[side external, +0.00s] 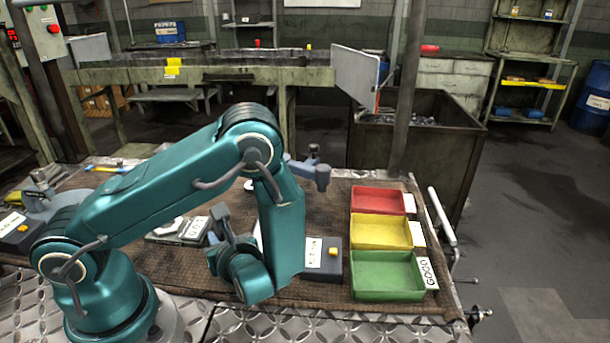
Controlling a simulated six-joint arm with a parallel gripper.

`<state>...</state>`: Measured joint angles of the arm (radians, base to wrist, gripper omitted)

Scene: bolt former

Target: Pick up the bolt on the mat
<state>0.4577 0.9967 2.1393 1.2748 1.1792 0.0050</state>
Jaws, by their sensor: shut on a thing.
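My gripper (221,228) is the dark grey end piece at the wrist of my teal arm, low over the brown mat (330,210) on the workbench. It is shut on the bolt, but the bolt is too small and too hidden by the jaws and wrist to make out. I cannot tell how the bolt is tilted or whether it touches the mat. My forearm and wrist hide the mat behind them.
Red (378,199), yellow (380,231) and green (388,275) trays stand in a column at the right; the green one has a "GOOD" label. A dark box with a yellow button (333,251) is left of the green tray. A grey-blue fixture (318,174) stands behind my arm.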

